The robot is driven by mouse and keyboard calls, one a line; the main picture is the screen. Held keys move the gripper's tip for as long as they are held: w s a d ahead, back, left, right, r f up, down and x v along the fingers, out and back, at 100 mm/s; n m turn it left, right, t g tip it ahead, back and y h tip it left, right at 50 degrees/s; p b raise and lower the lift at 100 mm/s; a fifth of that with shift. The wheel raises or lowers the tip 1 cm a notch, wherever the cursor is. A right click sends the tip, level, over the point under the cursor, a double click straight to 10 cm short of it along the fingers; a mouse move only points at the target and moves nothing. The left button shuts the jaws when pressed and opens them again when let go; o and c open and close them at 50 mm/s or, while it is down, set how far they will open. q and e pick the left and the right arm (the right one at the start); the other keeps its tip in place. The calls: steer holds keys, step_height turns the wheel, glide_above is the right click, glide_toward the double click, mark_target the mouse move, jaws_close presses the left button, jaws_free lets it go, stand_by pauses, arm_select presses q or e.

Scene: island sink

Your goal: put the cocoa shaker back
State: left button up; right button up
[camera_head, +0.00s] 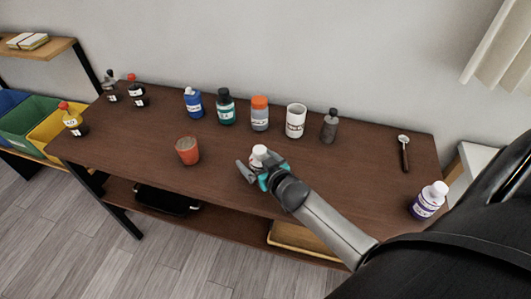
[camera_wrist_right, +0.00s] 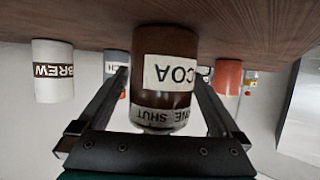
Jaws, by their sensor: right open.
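The cocoa shaker (camera_wrist_right: 168,70) is a brown cylinder with a white label reading "COA" in the right wrist view, where it appears upside down. It stands on the table (camera_head: 330,185), and in the head view only its white top (camera_head: 260,152) shows clearly near the front edge. My right gripper (camera_head: 258,172) is open around it, one finger on each side. The same gripper (camera_wrist_right: 161,80) frames the shaker in the wrist view; whether the fingers touch it I cannot tell. My left gripper is not in view.
A row along the back holds a blue bottle (camera_head: 193,103), a green bottle (camera_head: 226,107), an orange-topped jar (camera_head: 260,114), a white BREW cup (camera_head: 295,122) and a grey bottle (camera_head: 329,127). An orange cup (camera_head: 187,151) stands left of my gripper; a purple-labelled bottle (camera_head: 428,201) stands far right.

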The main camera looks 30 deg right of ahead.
steer(key=p+v, duration=0.2)
steer(key=v, duration=0.9)
steer(key=shift+s+r+p, duration=0.15)
steer(key=shift+s+p, duration=0.15)
steer(key=shift+s, duration=0.05)
